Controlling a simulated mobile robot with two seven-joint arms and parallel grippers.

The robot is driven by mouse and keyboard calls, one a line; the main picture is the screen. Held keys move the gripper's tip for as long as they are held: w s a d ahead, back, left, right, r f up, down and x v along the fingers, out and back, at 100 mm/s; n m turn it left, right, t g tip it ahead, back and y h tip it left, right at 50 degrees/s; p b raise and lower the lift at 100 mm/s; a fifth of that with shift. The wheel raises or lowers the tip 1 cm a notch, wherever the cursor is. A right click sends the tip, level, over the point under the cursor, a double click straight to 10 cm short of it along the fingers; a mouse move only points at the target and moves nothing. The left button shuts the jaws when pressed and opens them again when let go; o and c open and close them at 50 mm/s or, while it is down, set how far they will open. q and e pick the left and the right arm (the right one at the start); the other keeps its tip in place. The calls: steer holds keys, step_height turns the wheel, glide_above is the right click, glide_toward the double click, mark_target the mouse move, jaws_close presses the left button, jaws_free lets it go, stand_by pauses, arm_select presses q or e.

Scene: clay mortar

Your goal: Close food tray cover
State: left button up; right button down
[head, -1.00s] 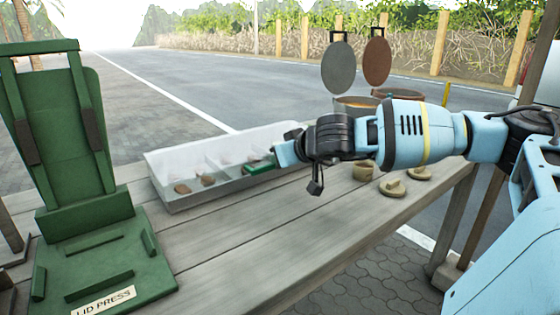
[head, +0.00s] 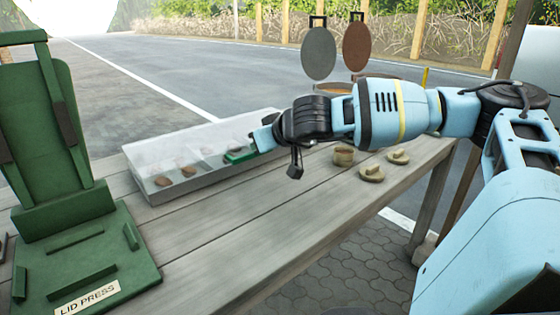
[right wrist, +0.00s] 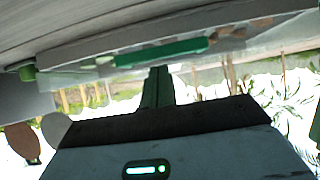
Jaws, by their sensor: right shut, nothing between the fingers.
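The long whitish tray (head: 165,192) lies on the wooden table, with brown pieces (head: 188,171) inside. A pale, see-through panel (head: 190,140) stands along its far side; I cannot tell if this is its cover. My right gripper (head: 241,155) is at the tray's right part; black and blue arm parts partly hide that end. In the right wrist view, its green fingers (right wrist: 158,72) are shut and empty. They point at the pale tray edge (right wrist: 90,73), near a green bar (right wrist: 160,52). Contact is unclear. My left gripper is out of view.
A green lid press (head: 75,255) stands at the left of the table. A small tan pot (head: 343,155) and two tan lids (head: 371,173) (head: 398,157) lie right of my gripper. Behind my arm are upright grey (head: 318,54) and brown discs (head: 356,43).

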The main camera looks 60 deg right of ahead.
steer(key=shift+t, duration=0.3)
steer(key=shift+s+a+f+b, duration=0.1)
steer(key=shift+s+a+f, duration=0.35)
steer(key=shift+s, duration=0.8)
steer(key=shift+s+a+f+b, duration=0.1)
steer(key=shift+s+a+f, duration=0.15)
steer(key=shift+s+f, duration=0.7)
steer(key=shift+s+a+f+b, duration=0.15)
steer(key=shift+s+a, duration=0.2)
steer(key=shift+s, duration=1.2)
